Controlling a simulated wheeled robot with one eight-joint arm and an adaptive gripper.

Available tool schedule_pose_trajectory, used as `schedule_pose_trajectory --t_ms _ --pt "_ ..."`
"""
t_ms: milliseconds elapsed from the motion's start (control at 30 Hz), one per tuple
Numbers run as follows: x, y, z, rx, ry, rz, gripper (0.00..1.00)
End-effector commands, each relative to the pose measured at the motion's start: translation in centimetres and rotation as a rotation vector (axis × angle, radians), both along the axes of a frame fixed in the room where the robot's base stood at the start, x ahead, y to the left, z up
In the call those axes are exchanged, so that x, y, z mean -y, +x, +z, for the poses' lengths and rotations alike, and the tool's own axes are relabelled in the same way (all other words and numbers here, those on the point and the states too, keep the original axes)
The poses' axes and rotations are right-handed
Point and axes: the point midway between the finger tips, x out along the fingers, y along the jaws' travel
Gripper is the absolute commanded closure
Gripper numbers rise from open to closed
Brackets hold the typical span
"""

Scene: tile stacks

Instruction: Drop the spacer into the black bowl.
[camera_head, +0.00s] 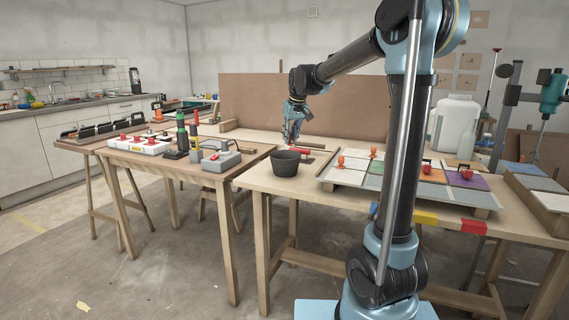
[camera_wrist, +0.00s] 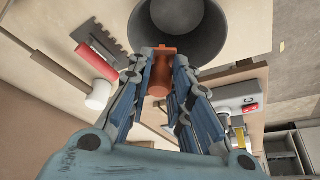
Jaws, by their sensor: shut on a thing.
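My gripper (camera_wrist: 160,78) is shut on the orange spacer (camera_wrist: 161,68), which shows between the two fingers in the wrist view. The black bowl (camera_wrist: 205,48) lies just beyond the fingertips at the top of that view. The spacer's far end shows in front of the bowl's near wall; I cannot tell whether they touch. In the head view the bowl (camera_head: 285,166) stands upright on the wooden table, and my gripper (camera_head: 291,137) is above and behind it. The spacer cannot be made out there.
A second table (camera_head: 130,160) at left carries a grey tool (camera_head: 221,161) and several other items.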

Motion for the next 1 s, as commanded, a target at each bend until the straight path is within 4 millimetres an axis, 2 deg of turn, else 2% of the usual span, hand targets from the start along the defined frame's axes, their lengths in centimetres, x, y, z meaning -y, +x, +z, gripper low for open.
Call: schedule_pose_trajectory --t_ms 600,1000 --pt "-0.8 -0.2 -5.2 0.000 0.000 0.010 0.91" --pt "-0.8 -0.3 -6.0 0.000 0.000 0.011 0.91"
